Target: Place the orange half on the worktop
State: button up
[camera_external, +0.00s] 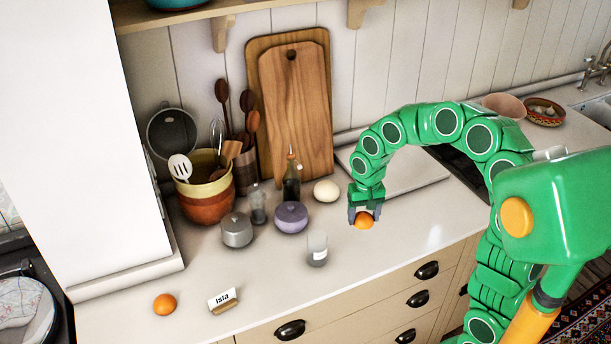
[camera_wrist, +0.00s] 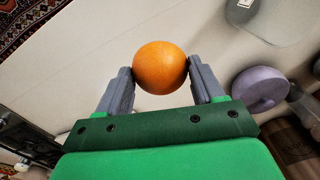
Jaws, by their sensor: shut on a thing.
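My gripper (camera_external: 364,212) points down over the right part of the worktop (camera_external: 385,260). It is shut on an orange piece of fruit (camera_external: 365,221), which looks like the orange half. In the wrist view the orange half (camera_wrist: 160,67) sits between the two grey fingers, with its rounded peel side showing; any cut face is hidden. It is at or just above the worktop; I cannot tell whether it touches. Another orange (camera_external: 165,304) rests on the worktop at the front left.
A grey pot (camera_external: 237,230) and a name card (camera_external: 222,299) are farther left. The worktop between glass and name card is clear.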

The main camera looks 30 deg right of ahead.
send_over(347, 232)
notch_tip(347, 232, down, 6)
jog(key=shift+f, duration=1.85)
jog(key=shift+d+f, duration=0.1)
jog(key=shift+f, duration=0.05)
jog(key=o, duration=0.7)
